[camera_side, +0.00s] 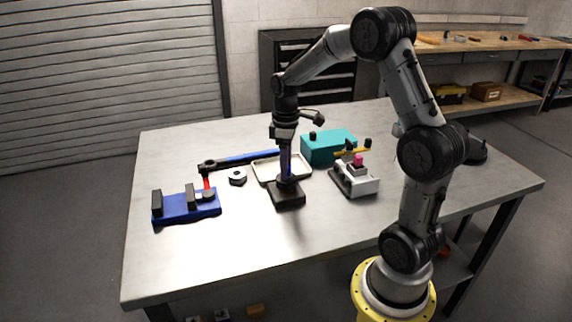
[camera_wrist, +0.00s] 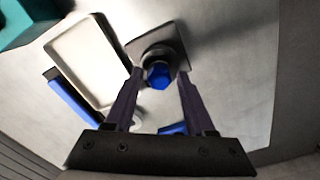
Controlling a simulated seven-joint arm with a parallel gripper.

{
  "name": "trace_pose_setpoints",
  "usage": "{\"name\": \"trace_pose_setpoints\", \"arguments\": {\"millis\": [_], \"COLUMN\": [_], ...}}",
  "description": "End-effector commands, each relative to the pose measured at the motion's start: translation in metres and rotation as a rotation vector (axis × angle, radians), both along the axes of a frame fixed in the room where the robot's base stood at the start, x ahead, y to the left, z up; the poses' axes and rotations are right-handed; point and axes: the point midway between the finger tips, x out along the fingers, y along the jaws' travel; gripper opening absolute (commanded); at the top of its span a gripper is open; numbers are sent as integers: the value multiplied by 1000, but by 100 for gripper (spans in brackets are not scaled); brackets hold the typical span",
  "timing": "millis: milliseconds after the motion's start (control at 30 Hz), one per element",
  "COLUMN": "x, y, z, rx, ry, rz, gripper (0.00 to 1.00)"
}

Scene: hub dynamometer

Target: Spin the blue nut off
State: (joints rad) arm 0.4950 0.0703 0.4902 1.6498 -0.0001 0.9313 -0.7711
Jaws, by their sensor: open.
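The blue nut (camera_wrist: 158,75) sits on top of a dark post on a square dark base plate (camera_side: 287,195). In the wrist view it lies between the fingertips of my gripper (camera_wrist: 160,80), with a gap on both sides. My gripper (camera_side: 287,168) points straight down over the post in the side view. It is open and holds nothing. In the side view the fingers largely hide the nut, so I cannot tell their exact height against it.
A cream tray (camera_side: 264,177) lies just behind the post, with a teal box (camera_side: 328,147) beyond it. A white fixture (camera_side: 356,182) stands on the right.

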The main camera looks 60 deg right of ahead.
Motion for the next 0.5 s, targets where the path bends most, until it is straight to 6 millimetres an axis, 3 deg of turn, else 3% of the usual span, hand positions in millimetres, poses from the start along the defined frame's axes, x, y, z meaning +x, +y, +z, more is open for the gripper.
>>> {"name": "trace_pose_setpoints", "arguments": {"millis": [500], "x": [0], "y": [0], "z": [0], "rx": [0], "ry": [0], "rz": [-364], "gripper": [55]}}
